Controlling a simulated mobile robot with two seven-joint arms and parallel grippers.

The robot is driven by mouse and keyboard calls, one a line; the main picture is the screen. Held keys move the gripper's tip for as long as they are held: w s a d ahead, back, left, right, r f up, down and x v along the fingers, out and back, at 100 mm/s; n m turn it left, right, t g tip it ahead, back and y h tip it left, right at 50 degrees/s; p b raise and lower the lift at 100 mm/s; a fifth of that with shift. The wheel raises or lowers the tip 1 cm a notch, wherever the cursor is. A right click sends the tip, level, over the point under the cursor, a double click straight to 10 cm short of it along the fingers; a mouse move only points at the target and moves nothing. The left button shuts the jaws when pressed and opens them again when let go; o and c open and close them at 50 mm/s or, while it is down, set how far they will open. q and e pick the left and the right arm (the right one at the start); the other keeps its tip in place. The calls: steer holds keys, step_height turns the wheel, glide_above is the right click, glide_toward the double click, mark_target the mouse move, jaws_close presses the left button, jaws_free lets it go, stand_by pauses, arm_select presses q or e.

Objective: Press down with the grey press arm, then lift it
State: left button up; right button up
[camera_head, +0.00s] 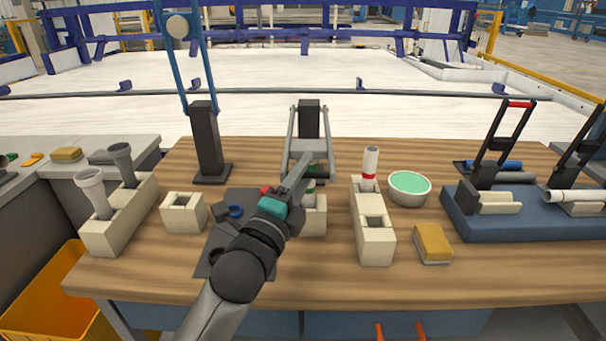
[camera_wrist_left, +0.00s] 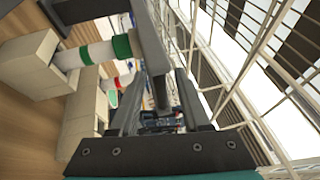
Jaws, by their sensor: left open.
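The grey press arm (camera_head: 308,145) is on a black post (camera_head: 308,114) at the middle of the table, with side bars and a crossbar. My left gripper (camera_head: 305,167) is open at the front of this press arm. In the left wrist view the grey bar (camera_wrist_left: 152,45) lies between the dark fingers; contact is unclear. A white pipe with green bands (camera_wrist_left: 98,52) sits in a beige block (camera_head: 316,215) beneath the bar, and its top end is close to the bar. My gripper and arm partly hide this block and pipe in the head view. My right gripper is not in view.
A taller press with a raised blue arm (camera_head: 202,50) stands left. A red-banded pipe (camera_head: 370,165) stands in a beige block right of the gripper. A green-filled bowl (camera_head: 409,187), yellow sponge (camera_head: 433,243) and red-handled press (camera_head: 505,135) are farther right. The front table edge is mostly clear.

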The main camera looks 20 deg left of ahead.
arm_select(q)
jaws_close()
stand_by(1.4)
